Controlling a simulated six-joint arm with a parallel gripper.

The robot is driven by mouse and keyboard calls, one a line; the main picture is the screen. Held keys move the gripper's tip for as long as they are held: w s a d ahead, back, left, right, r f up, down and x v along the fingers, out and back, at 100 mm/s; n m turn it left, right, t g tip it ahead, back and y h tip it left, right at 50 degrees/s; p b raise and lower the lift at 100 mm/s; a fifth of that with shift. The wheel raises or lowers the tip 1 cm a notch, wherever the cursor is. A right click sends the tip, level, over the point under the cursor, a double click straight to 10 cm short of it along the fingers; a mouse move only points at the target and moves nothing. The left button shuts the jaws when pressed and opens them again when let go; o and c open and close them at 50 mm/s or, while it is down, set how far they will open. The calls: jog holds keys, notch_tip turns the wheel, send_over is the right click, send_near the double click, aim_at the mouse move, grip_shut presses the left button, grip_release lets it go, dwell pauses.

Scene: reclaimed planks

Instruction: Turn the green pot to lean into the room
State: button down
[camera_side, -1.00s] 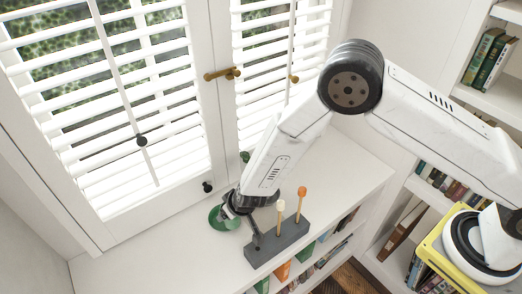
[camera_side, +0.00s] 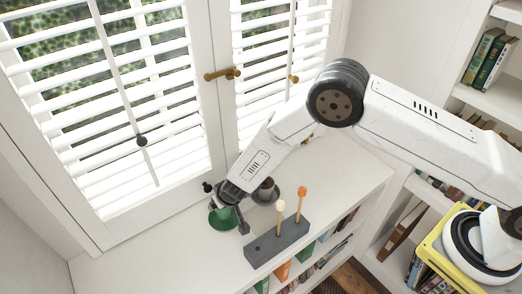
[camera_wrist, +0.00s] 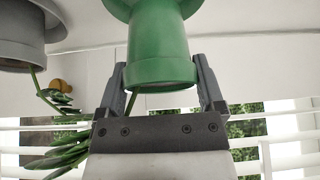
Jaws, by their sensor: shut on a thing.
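The green pot (camera_side: 222,221) stands on the white sill top near the shutters. In the wrist view the green pot (camera_wrist: 160,50) appears upside down, with its wide base or saucer at the top edge of the picture. My gripper (camera_side: 230,218) is at the pot, and its two grey fingers (camera_wrist: 163,85) lie on either side of the rim, shut on it.
A grey pot (camera_side: 265,192) stands close to the right of my gripper, with green leaves (camera_wrist: 68,150) hanging near it in the wrist view. A dark grey block (camera_side: 276,243) holding two sticks stands in front. The sill's left part is clear.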

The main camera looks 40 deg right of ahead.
jog(key=shift+f, duration=0.15)
jog(key=shift+f, duration=1.3)
grip_release()
jog(key=shift+f, duration=0.1)
jog(key=shift+s+r, duration=0.1)
jog(key=shift+r, duration=0.1)
jog(key=v, duration=0.7)
jog(key=shift+r, duration=0.2)
jog(key=shift+s, duration=0.1)
